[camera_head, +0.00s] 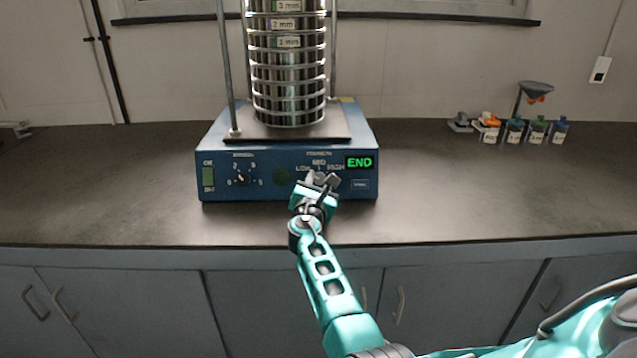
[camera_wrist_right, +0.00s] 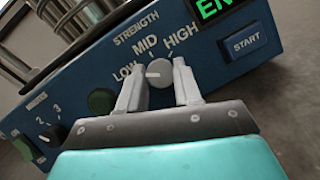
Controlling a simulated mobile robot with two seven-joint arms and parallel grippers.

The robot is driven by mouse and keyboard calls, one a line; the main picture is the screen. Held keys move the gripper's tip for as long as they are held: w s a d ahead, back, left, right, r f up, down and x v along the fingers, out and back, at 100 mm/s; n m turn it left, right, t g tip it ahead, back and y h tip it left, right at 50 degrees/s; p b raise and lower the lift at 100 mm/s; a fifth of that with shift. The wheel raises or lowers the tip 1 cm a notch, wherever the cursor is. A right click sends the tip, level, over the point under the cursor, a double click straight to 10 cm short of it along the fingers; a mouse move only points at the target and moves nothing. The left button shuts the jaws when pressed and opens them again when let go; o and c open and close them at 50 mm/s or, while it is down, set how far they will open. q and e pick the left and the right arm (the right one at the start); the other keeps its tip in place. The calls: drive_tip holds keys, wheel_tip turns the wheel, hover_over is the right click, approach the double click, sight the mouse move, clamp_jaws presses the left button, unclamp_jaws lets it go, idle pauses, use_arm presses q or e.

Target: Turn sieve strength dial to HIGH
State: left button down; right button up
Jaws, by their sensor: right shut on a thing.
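The strength dial (camera_wrist_right: 160,73) is a small grey knob on the shaker's blue front panel, under the printed words LOW, MID and HIGH. My right gripper (camera_wrist_right: 158,80) is shut on the dial, one pale finger on each side. A light mark on the dial appears to face left, on the LOW side, but its exact setting is hard to tell. In the head view, my right gripper (camera_head: 320,180) covers the dial in front of the sieve shaker (camera_head: 225,160). The display (camera_head: 360,162) glows green with END. My left gripper is not in view.
A START button (camera_wrist_right: 242,44) sits right of the dial. A numbered black knob (camera_head: 243,178), a round green button (camera_head: 281,177) and a green switch (camera_head: 208,177) are to the left. The sieve stack (camera_head: 288,75) stands on top.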

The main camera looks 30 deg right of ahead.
drive_tip(key=c, duration=0.4)
